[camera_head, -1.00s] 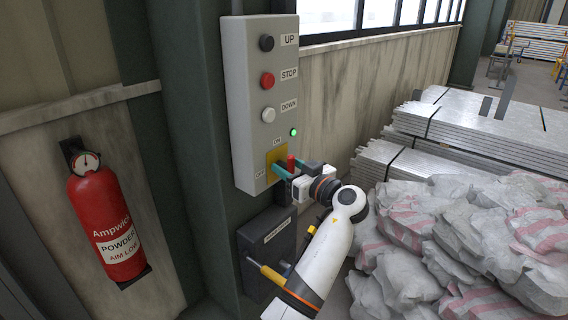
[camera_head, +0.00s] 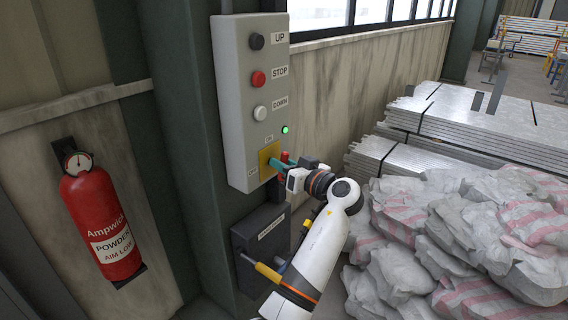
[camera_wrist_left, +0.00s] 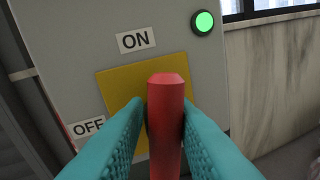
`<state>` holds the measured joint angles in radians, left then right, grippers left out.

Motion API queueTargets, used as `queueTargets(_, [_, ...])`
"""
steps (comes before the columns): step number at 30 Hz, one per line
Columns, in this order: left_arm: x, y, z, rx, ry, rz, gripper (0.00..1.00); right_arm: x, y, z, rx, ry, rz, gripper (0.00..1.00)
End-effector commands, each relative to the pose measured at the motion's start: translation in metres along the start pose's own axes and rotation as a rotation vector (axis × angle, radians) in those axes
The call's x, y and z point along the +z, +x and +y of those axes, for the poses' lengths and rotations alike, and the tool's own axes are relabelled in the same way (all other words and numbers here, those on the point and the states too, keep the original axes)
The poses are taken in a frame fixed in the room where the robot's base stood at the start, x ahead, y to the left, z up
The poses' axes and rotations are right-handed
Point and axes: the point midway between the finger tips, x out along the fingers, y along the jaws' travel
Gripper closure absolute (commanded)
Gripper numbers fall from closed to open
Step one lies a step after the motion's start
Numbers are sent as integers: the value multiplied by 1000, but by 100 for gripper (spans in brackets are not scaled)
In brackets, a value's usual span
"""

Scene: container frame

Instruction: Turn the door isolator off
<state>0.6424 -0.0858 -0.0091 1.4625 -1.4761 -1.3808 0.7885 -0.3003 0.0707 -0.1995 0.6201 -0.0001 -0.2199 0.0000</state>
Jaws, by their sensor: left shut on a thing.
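The door isolator is a red handle (camera_wrist_left: 165,118) on a yellow plate (camera_wrist_left: 116,88), low on the grey control box (camera_head: 238,100). In the left wrist view an ON label (camera_wrist_left: 136,40) is above the plate and an OFF label (camera_wrist_left: 88,127) is at its left. The handle stands upright there, its top towards the ON side. My left gripper (camera_wrist_left: 165,125) has its teal fingers shut on the handle, one on each side. In the head view the left gripper (camera_head: 281,164) is at the yellow plate (camera_head: 267,160) and mostly hides the handle. My right gripper is out of view.
A green light (camera_head: 285,129) glows on the box, below the UP, STOP and DOWN buttons. A dark box (camera_head: 262,238) hangs beneath. A fire extinguisher (camera_head: 100,222) is at left. White sacks (camera_head: 430,240) and stacked metal sheets (camera_head: 470,125) lie at right.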

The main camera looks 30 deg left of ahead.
Motion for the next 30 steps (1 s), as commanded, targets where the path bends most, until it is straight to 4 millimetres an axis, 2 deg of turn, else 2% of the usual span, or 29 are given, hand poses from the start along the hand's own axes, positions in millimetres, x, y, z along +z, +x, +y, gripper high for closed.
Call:
queueTargets(14, [5, 2, -2, 2, 442, 89, 99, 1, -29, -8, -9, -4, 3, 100])
queueTargets(30, [6, 4, -5, 5, 942, 188, 99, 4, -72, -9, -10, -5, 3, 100])
